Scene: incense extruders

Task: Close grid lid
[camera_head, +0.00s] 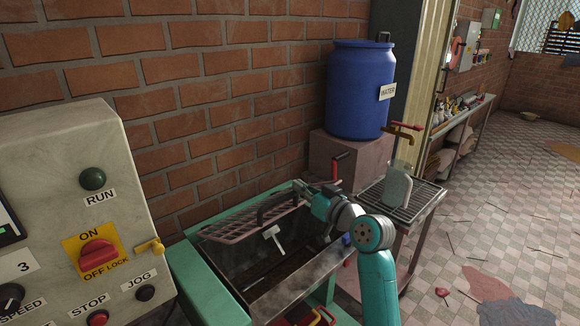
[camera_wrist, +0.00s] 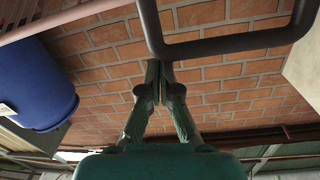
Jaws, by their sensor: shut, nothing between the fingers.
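The grid lid (camera_head: 240,222) is a pinkish wire grid over the back of a dark open trough. It looks raised and tilted, with the trough's inside visible in front of it. A dark bent handle (camera_head: 261,212) stands on the lid. My gripper (camera_head: 299,186) is at the lid's right end, close to the handle; whether they touch cannot be told. In the wrist view my gripper's fingers (camera_wrist: 160,72) are together and empty. A dark U-shaped bar (camera_wrist: 230,46), likely the handle, crosses above the fingertips there.
The trough (camera_head: 262,262) has a green frame and a white T-shaped part (camera_head: 273,238) inside. A control panel (camera_head: 75,200) stands at left. A brick wall rises behind. A blue water barrel (camera_head: 357,90) and a tap over a rack table (camera_head: 418,200) are at right.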

